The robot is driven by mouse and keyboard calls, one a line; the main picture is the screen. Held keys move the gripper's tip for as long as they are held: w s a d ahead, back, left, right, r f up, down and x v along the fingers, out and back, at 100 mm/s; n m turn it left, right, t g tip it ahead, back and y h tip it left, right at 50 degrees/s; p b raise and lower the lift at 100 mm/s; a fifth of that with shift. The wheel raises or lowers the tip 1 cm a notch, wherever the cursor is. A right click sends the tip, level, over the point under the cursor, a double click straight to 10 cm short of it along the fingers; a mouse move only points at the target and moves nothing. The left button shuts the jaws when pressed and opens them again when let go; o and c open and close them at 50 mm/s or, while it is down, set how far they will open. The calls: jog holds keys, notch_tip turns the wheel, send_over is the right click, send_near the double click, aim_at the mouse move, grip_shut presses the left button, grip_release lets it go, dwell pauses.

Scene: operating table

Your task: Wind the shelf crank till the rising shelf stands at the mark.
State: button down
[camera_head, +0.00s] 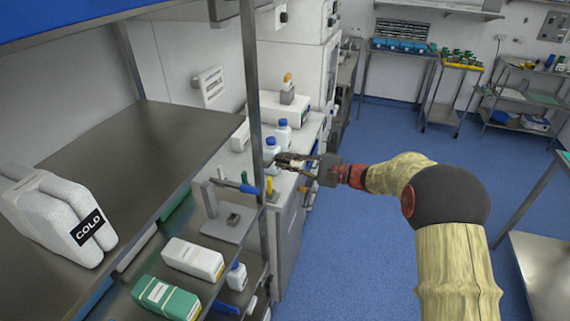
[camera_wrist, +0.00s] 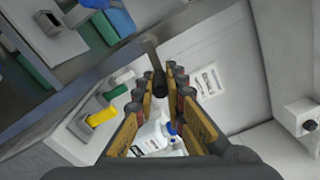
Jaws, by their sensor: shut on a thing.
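My gripper (camera_head: 283,161) reaches left to the shelf rack's front post (camera_head: 254,100). In the wrist view my gripper (camera_wrist: 164,82) has its fingers closed about the dark grip of the shelf crank (camera_wrist: 158,84). A grey crank arm (camera_wrist: 151,50) runs up from that grip. In the head view the crank is mostly hidden by the fingers and the post. A yellow piece (camera_head: 270,188) and a green piece (camera_head: 244,177) stand close by. I cannot tell which is the mark, nor how the rising shelf stands against it.
A grey stand with a blue handle (camera_head: 238,186) is left of the post. A COLD pack (camera_head: 56,214) lies on the upper shelf; white (camera_head: 193,259) and green (camera_head: 166,297) boxes lie below. Blue-capped bottles (camera_head: 284,134) stand behind my gripper.

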jog(key=shift+r, duration=0.1)
jog(key=c, duration=1.8)
grip_release()
jog(key=v, duration=1.2)
